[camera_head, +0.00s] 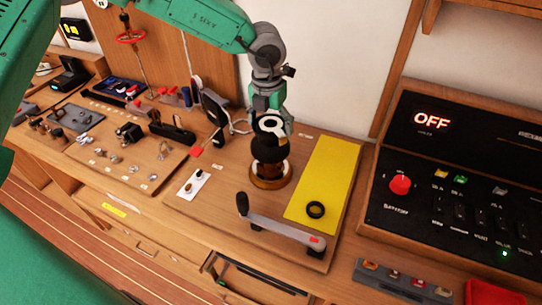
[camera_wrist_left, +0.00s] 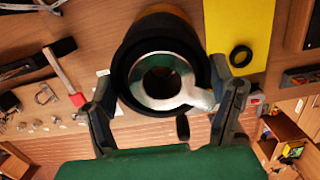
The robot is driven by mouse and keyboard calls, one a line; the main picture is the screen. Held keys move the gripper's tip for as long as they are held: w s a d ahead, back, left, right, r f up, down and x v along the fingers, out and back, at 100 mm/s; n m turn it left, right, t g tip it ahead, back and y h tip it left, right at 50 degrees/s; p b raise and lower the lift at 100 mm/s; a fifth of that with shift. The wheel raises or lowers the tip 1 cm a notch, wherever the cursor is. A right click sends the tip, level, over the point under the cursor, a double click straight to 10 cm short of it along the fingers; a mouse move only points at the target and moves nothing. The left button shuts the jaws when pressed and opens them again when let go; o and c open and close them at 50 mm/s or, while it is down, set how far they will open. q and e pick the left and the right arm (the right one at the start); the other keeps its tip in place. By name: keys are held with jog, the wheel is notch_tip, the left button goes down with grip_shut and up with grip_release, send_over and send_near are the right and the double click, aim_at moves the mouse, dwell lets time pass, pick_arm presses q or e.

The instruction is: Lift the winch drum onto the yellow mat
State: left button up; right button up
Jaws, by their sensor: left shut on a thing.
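The winch drum (camera_head: 267,170) is black with a shiny silver ring on top, and stands upright over a round brass base (camera_head: 270,183) left of the yellow mat (camera_head: 325,172). I cannot tell whether there is a gap under it. My left gripper (camera_head: 270,128) reaches down on it from above. In the left wrist view, its fingers (camera_wrist_left: 166,88) stand on both sides of the drum (camera_wrist_left: 125,62), shut on it, with the silver ring (camera_wrist_left: 160,98) facing the camera. The mat also shows at the upper right there (camera_wrist_left: 225,28). My right gripper is not in view.
A small black ring (camera_head: 316,210) lies on the mat's near end. A winch handle (camera_head: 280,230) lies in front of the drum. A red-handled tool (camera_head: 196,152) and a white switch plate (camera_head: 193,185) are to the left. A control panel (camera_head: 450,190) reading OFF stands right.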

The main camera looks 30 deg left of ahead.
pick_arm(q)
jog(key=shift+r, duration=0.35)
jog(key=shift+c, duration=0.2)
jog(key=shift+r, duration=0.2)
jog(key=shift+r, duration=0.4)
jog(key=shift+r, duration=0.1)
jog(key=shift+r, duration=0.5)
jog(key=shift+r, duration=0.2)
jog(key=shift+r, duration=0.4)
jog(key=shift+r, duration=0.1)
dwell(0.4)
jog(key=shift+r, duration=0.5)
